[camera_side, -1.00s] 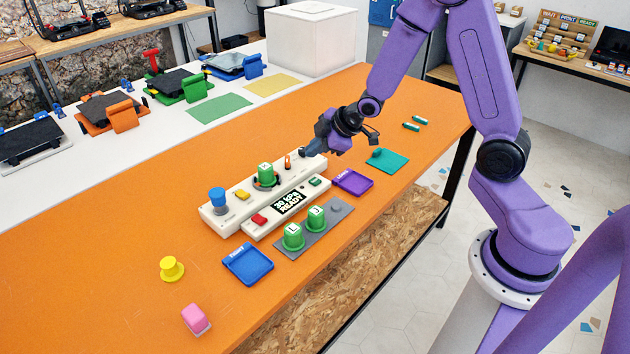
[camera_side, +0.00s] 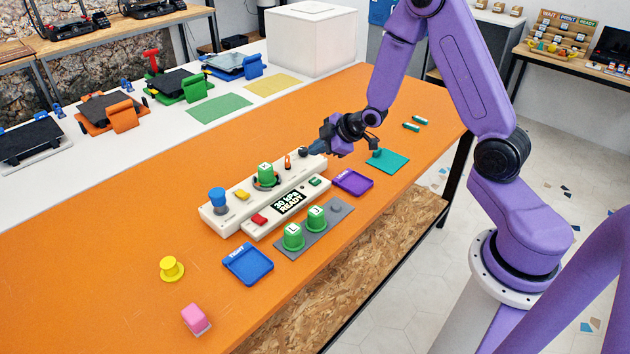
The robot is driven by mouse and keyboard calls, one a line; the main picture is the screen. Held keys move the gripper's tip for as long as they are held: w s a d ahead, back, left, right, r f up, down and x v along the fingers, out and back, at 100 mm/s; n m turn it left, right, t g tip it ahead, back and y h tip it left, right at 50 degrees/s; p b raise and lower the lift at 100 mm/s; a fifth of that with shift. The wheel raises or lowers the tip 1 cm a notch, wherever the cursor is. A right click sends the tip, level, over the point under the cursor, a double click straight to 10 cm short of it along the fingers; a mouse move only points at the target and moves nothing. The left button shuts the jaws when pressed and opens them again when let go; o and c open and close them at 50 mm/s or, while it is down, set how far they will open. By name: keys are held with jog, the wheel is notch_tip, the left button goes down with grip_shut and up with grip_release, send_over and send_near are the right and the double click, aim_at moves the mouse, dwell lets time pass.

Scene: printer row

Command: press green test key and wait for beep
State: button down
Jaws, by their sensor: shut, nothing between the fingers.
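A cream console on the orange table carries a raised rear bar (camera_side: 240,206) and a lower front panel (camera_side: 254,231). On the front panel, a small green key (camera_side: 316,182) sits at the right end, a red key (camera_side: 259,219) at the left end, and a dark display (camera_side: 289,202) between them reads "30 kPa READY". My gripper (camera_side: 314,149) is shut and empty at the bar's far right end, beside a dark knob (camera_side: 303,152). It is above and behind the green key, apart from it. I cannot tell whether its tips touch the knob.
A green cap (camera_side: 265,173) and a blue knob (camera_side: 217,196) rise from the bar. Green cups stand on a grey plate (camera_side: 328,227) in front. Blue (camera_side: 248,264), purple (camera_side: 352,182) and teal (camera_side: 388,161) trays lie nearby. The table's left side is mostly clear.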

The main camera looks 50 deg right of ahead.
jog(key=shift+f, duration=3.55)
jog(key=shift+f, duration=0.15)
jog(key=shift+f, duration=0.3)
jog(key=shift+f, duration=0.4)
jog(key=shift+r, duration=0.85)
jog(key=shift+r, duration=2.5)
